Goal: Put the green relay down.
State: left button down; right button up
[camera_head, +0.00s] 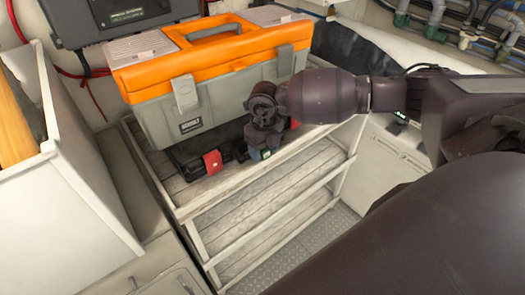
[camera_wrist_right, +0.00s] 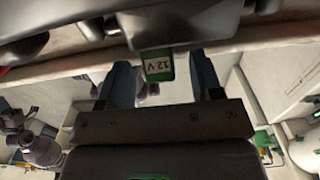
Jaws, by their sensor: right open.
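The green relay (camera_wrist_right: 158,66), with a "12 V" label, shows in the right wrist view between the two fingers of my right gripper (camera_wrist_right: 163,82), with a gap on each side. In the head view only a small green part (camera_head: 265,154) shows, at the front edge of the slatted shelf top, below the gripper. My right gripper (camera_head: 262,146) is open, at the relay, in front of the toolbox. Whether the relay rests fully on the slats is hidden by the gripper. My left gripper is not in the head view.
A grey toolbox (camera_head: 222,100) with an orange lid stands behind on the slatted shelf (camera_head: 187,192). A red block (camera_head: 213,161) with black parts lies left of the gripper. A white bin (camera_head: 70,185) stands at the left. The front left slats are bare.

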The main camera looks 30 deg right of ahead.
jog(key=shift+f, duration=0.5)
jog(key=shift+c, duration=0.4)
jog(key=c, duration=1)
jog(key=shift+r, duration=0.1)
